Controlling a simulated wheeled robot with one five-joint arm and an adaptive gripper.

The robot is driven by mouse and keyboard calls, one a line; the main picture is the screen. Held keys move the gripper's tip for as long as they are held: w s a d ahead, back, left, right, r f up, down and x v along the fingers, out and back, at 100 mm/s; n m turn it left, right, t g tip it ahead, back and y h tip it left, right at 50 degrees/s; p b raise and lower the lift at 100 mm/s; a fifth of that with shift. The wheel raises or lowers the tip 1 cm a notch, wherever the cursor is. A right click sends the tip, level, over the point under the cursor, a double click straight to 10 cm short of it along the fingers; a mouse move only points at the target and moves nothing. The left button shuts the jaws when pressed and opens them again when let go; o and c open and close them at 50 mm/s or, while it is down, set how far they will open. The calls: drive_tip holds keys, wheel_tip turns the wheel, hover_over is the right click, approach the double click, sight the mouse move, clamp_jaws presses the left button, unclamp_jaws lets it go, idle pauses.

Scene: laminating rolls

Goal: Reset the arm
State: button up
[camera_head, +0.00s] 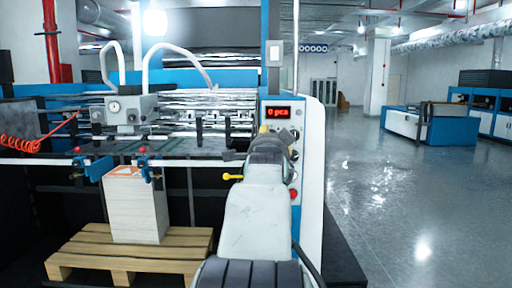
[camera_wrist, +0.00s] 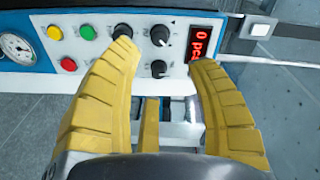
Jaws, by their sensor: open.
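My gripper (camera_wrist: 163,58) is open in the wrist view, its two yellow ribbed fingers spread apart with nothing between them. Its fingertips are over the white control panel (camera_wrist: 190,52) of the machine. I cannot tell whether they touch it. In the head view my arm reaches up and forward to the same panel, and my gripper (camera_head: 272,135) is small and partly hidden by my own wrist.
The laminating machine (camera_head: 190,105) fills the left and centre. A paper stack (camera_head: 137,205) stands on a wooden pallet (camera_head: 110,262) at lower left. A red coiled hose (camera_head: 20,143) hangs at far left. The grey floor (camera_head: 375,190) at right is clear up to a blue-white table (camera_head: 400,122).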

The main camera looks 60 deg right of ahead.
idle(0.4)
drive_tip(key=s+a+f+n+g+y, duration=0.2)
drive_tip(key=a+f+n+y, duration=0.15)
drive_tip(key=f, duration=0.45)
drive_tip(key=s+a+f+n+g+y, duration=0.1)
drive_tip(key=a+f+n+y, duration=0.3)
drive_tip(key=f, duration=0.5)
drive_tip(key=s+a+f+n+g+y, duration=0.25)
drive_tip(key=f+n, duration=0.25)
drive_tip(key=f, duration=0.3)
drive_tip(key=s+a+f+n+g+y, duration=0.1)
drive_tip(key=a+f+n+y, duration=0.2)
drive_tip(key=a, duration=0.7)
drive_tip(key=s+a+f+n+y, duration=0.1)
drive_tip(key=a+f+n, duration=0.2)
drive_tip(key=a+f, duration=0.55)
drive_tip(key=a+r+n+t+y, duration=0.1)
drive_tip(key=a+r+n, duration=0.2)
drive_tip(key=a+n, duration=0.5)
drive_tip(key=a, duration=0.9)
drive_tip(key=shift+a+r+t+y, duration=0.3)
drive_tip(key=shift+t, duration=0.05)
